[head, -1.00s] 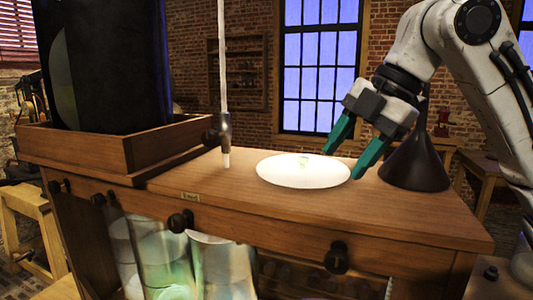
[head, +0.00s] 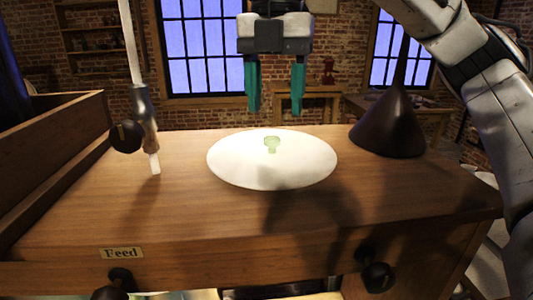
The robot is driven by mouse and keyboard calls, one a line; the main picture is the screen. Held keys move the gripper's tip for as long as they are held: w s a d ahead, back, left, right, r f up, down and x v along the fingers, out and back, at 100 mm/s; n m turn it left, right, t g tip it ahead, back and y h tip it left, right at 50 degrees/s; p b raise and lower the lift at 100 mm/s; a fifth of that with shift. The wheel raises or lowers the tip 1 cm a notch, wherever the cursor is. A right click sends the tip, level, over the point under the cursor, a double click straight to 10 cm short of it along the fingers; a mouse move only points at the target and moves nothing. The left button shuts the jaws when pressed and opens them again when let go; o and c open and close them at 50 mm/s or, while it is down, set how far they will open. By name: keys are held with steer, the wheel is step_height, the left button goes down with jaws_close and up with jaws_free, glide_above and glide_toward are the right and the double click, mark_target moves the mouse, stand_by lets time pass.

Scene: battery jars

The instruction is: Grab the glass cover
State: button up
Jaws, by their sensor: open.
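A white, round, plate-like disc (head: 240,172) lies flat on the wooden cabinet top (head: 190,222). A small pale green glass knob (head: 272,143) stands near its middle; the disc and knob look like the glass cover. My gripper (head: 275,110) hangs above and a little behind the knob in the picture, fingers pointing down. Its two teal fingers are wide apart, with nothing between them. A gap shows between the fingertips and the knob.
A dark funnel-shaped cone (head: 390,128) stands right of the disc. A pipe with a metal fitting (head: 146,108) hangs at the left. A wooden tray wall (head: 50,155) borders the left. Dark knobs (head: 378,276) line the front, beside a "Feed" label (head: 122,253).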

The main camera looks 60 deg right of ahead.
mark_target(272, 137)
steer(key=shift+w+d+f+p, duration=0.1)
steer(key=shift+w+f+p, duration=0.1)
steer(key=shift+f, duration=1.35)
steer(key=shift+w+f+p, duration=0.15)
steer(key=shift+f, duration=1.35)
jaws_close()
